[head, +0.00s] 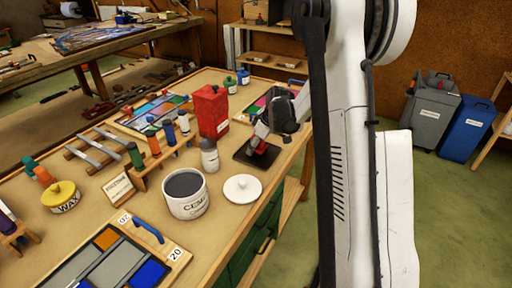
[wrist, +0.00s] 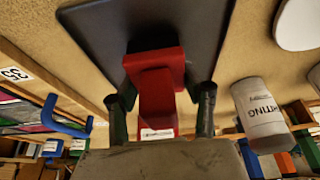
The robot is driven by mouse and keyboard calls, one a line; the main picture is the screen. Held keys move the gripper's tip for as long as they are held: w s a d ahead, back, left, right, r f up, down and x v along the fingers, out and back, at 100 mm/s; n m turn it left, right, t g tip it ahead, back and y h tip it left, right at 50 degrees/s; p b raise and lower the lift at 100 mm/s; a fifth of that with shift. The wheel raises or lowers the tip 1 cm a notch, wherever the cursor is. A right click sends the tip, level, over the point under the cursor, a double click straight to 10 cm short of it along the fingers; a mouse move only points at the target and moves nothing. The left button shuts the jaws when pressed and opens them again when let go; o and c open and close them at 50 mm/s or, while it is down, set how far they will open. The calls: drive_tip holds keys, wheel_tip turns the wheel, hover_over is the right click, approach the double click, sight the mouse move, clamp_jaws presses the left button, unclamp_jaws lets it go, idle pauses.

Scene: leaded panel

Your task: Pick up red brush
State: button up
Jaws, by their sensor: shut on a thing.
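The red brush (head: 259,143) is at the right part of the workbench, over a dark square pad (head: 248,158). In the wrist view the red brush (wrist: 157,95) shows in the middle, with a small white label on its near end. My gripper (head: 264,132) comes down over it from the right. Its two fingers sit on either side of the red body, and my gripper (wrist: 158,78) is shut on it in the wrist view. The dark pad (wrist: 90,22) lies beyond the brush. I cannot tell whether the brush touches the pad.
A white bottle (head: 209,156) and a red canister (head: 211,108) stand close on the left. A cement pot (head: 186,196) and a white lid (head: 242,188) are in front. A tray with a blue handle (wrist: 62,118) shows at left in the wrist view.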

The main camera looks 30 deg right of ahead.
wheel_tip(320, 180, up, 4)
drive_tip(key=shift+a+r, duration=0.15)
drive_tip(key=shift+r, duration=0.05)
drive_tip(key=s+a+r, duration=0.3)
drive_tip(key=a+r, duration=0.3)
drive_tip(key=a, duration=0.4)
drive_tip(key=shift+s+a+r, duration=0.25)
drive_tip(key=shift+s+a, duration=0.1)
drive_tip(key=shift+s, duration=0.05)
drive_tip(key=o, duration=0.6)
drive_tip(key=c, duration=0.3)
drive_tip(key=shift+c, duration=0.2)
